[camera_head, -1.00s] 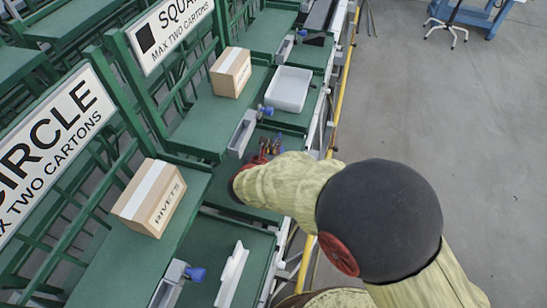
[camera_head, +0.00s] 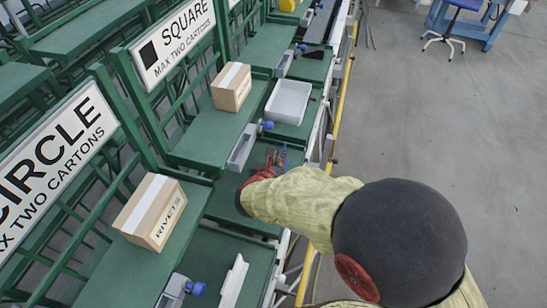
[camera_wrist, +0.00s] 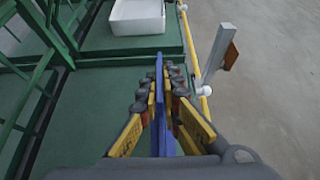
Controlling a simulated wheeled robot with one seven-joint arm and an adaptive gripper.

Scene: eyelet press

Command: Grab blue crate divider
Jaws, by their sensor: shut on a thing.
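The blue crate divider (camera_wrist: 160,75) is a thin flat plate, seen edge-on and upright in the wrist view. My gripper (camera_wrist: 162,85) has its black-tipped, yellow-sided fingers closed on it from both sides. In the head view, my gripper (camera_head: 276,160) is above the green bench near its right edge, largely hidden by my wrist. A small blue piece of the divider (camera_head: 284,151) shows beside the fingers. I cannot tell whether the divider's lower edge touches the bench.
A white tray (camera_head: 288,104) stands ahead on the green bench (camera_wrist: 93,90). A grey bin (camera_head: 242,148) is left of my gripper. A carton marked RIVETS (camera_head: 151,212) and another carton (camera_head: 231,87) sit on the left shelves. A yellow rail (camera_head: 341,88) edges the open floor.

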